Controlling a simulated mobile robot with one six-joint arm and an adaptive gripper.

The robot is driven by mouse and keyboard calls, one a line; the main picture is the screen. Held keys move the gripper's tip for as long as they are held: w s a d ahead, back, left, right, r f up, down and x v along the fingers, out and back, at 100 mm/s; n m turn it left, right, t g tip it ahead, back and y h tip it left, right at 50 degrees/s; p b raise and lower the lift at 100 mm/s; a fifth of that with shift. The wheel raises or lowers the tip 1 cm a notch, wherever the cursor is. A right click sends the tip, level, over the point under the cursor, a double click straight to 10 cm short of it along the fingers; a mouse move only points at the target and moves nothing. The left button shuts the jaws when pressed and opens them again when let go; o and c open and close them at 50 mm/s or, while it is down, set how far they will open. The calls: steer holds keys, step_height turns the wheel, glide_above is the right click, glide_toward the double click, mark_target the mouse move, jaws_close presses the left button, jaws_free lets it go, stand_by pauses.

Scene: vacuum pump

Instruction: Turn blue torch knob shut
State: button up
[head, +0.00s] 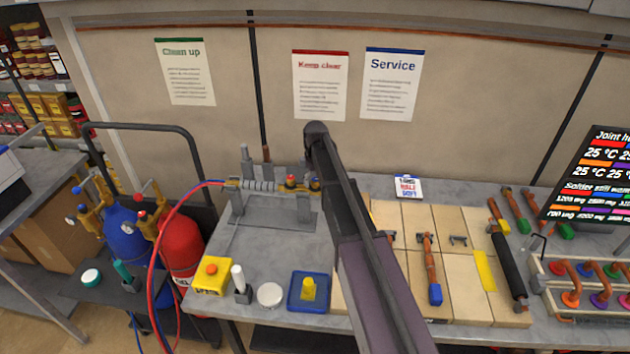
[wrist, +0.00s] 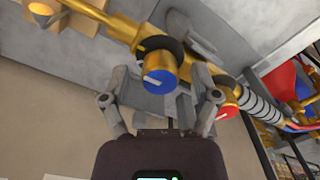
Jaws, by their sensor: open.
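The blue torch knob (wrist: 158,72) shows in the wrist view as a round cap with a pale line across its face, on the brass torch body (wrist: 120,32). My gripper (wrist: 160,82) is open, with one finger on each side of the knob; I cannot tell whether either finger touches it. A red knob (wrist: 228,112) sits on the same torch, just right of the right finger. In the head view the torch's red knob (head: 291,180) shows at the bench rack, left of my arm. My gripper is hidden behind my arm there.
Red and blue hoses (head: 178,207) run from the torch to the blue cylinder (head: 125,236) and red cylinder (head: 181,247) at left. A grey stand (head: 249,172) rises beside the torch. A yellow button box (head: 212,275) and blue tray (head: 296,304) stand at the bench front.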

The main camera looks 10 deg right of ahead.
mark_target(315, 180)
steer(key=n, duration=0.4)
steer(key=shift+n, duration=0.3)
steer(key=shift+r+p, duration=0.35)
step_height(315, 180, up, 13)
steer(key=p, duration=1.3)
steer(key=shift+s+f+m+b, duration=1.35)
steer(key=shift+s+f+b, duration=2.3)
steer(key=shift+s, duration=1.15)
steer(key=shift+s+f+m+b, duration=1.4)
steer(key=shift+s+f+b, duration=2.3)
steer(key=shift+s, duration=1.15)
steer(key=shift+s+f+m+b, duration=1.35)
steer(key=shift+s+f+b, duration=2.3)
steer(key=shift+s, duration=1.15)
steer(key=shift+s, duration=0.2)
steer(key=shift+w, duration=0.1)
